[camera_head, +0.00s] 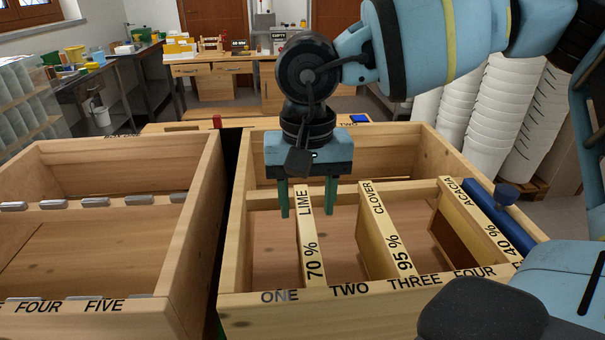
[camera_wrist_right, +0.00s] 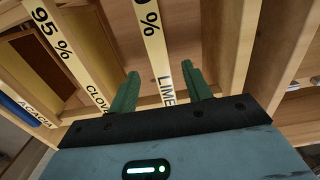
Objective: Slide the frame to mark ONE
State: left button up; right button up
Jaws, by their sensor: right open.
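The LIME 70 % frame (camera_head: 308,242) stands in the right wooden box (camera_head: 236,245), its near end between marks ONE (camera_head: 280,296) and TWO (camera_head: 349,289) on the front rim. My right gripper (camera_head: 308,200) is open, pointing down, with one green finger on each side of this frame's top bar near its far end. In the right wrist view the LIME bar (camera_wrist_right: 153,50) runs between the open fingers (camera_wrist_right: 160,88), with gaps showing on both sides. The CLOVER 95 % frame (camera_head: 380,230) and the ACACIA 40 % frame (camera_head: 478,220) stand farther right. My left gripper is out of view.
A second wooden box (camera_head: 195,240) with grey metal clips stands at left, across a dark gap. A blue bar (camera_head: 500,217) lies along the right box's right side. The space left of the LIME frame inside the right box is free.

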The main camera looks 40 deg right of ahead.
aim_at(306, 222)
jog(key=shift+w+d+r, duration=0.1)
jog(key=shift+w+d, duration=0.1)
jog(key=shift+w, duration=0.1)
jog(key=shift+s+a, duration=0.1)
jog(key=shift+s, duration=0.05)
jog(key=shift+s+f, duration=0.1)
jog(key=shift+f, duration=0.1)
notch_tip(306, 222, down, 7)
jog(key=shift+f+p, duration=0.2)
jog(key=shift+p, duration=0.1)
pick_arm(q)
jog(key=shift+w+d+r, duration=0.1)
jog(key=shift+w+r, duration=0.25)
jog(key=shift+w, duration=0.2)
pick_arm(e)
grip_shut()
